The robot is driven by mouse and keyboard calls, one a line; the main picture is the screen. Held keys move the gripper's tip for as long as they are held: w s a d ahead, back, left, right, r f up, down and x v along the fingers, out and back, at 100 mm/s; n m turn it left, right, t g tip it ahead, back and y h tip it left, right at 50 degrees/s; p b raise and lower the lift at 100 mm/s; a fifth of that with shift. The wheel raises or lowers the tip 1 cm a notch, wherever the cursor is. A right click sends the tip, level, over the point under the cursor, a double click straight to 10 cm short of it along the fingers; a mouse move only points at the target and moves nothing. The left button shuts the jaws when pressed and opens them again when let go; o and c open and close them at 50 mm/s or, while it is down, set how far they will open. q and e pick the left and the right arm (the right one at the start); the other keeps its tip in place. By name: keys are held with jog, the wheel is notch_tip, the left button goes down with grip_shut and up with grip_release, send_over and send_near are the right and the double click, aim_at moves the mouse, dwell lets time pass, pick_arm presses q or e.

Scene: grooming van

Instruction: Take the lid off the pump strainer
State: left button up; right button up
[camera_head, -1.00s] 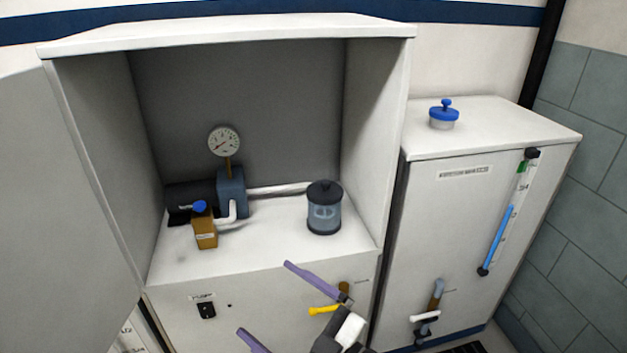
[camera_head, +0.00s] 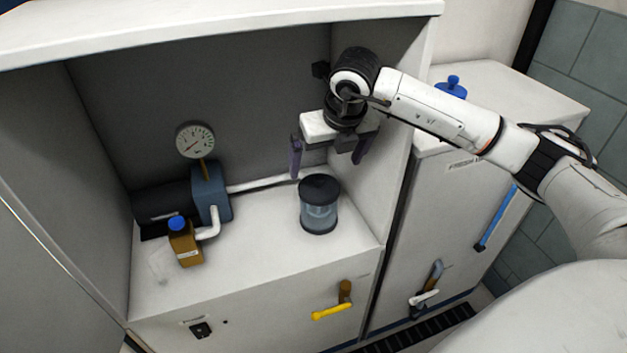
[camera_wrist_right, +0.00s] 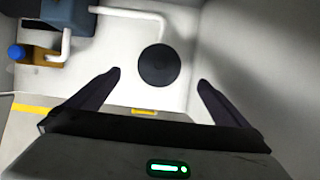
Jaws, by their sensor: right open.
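The pump strainer (camera_head: 319,214) is a clear cylinder with a dark base, standing upright on the cabinet shelf. Its black lid (camera_head: 320,187) sits on top; in the right wrist view the lid (camera_wrist_right: 158,65) shows from above as a dark disc. My right gripper (camera_head: 328,168) is open and empty, pointing down above and slightly behind the strainer in the head view. In the right wrist view its fingers (camera_wrist_right: 159,80) spread to either side of the lid, with no contact seen. My left gripper is not in view.
A blue pump (camera_head: 210,192) with a gauge (camera_head: 195,140) and a brown blue-capped bottle (camera_head: 185,243) stand left of the strainer. A white pipe (camera_head: 262,183) runs behind. The cabinet's right wall (camera_head: 385,150) is close to my right gripper. A yellow-handled valve (camera_head: 332,312) is below.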

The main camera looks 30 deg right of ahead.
aim_at(321, 182)
jog(key=p+x, duration=0.1)
jog(key=x, duration=0.8)
jog(key=shift+s+f, duration=0.15)
jog(key=shift+s, duration=0.05)
jog(key=shift+c, duration=0.4)
jog(key=c, duration=1.1)
